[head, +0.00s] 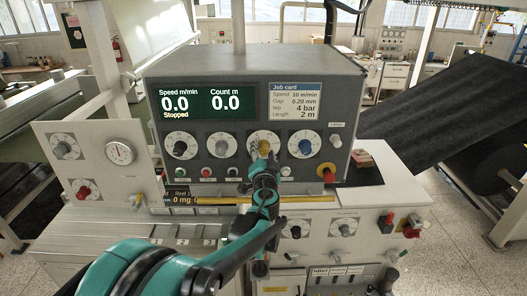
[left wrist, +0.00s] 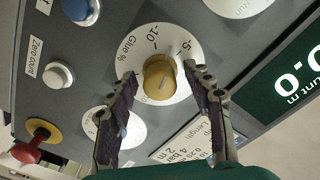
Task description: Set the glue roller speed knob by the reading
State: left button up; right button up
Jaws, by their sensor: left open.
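The yellow glue knob (head: 264,146) sits on a white dial on the grey console front. In the left wrist view the yellow knob (left wrist: 160,77) shows close up, its dial marked "Glue %" with -5 and -10 legible. My left gripper (head: 262,160) is in front of this dial and hides its lower part. In the wrist view its fingers stand open on either side of the knob, with gaps showing. My right gripper is not in view.
The display (head: 205,104) reads speed 0.0, count 0.0, Stopped. The job card (head: 295,101) lists 10 m/min, 0.20 mm, 4 bar, 2 m. A blue knob (head: 306,146) and a red stop button (head: 326,170) are close on the right.

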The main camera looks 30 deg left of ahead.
pick_arm(q)
jog(key=c, duration=1.2)
jog(key=shift+o, duration=0.2)
jog(key=shift+f+m, duration=0.1)
jog(key=shift+m, duration=0.4)
jog(key=shift+m+b, duration=0.65)
jog(key=shift+m, duration=0.35)
jog(key=m+b, duration=0.1)
jog(key=m, duration=0.3)
jog(key=shift+m, duration=0.3)
jog(key=m+b, duration=0.1)
jog(key=m, duration=0.2)
jog(key=shift+m, duration=0.3)
jog(key=shift+m+b, duration=0.45)
jog(key=shift+m, duration=1.45)
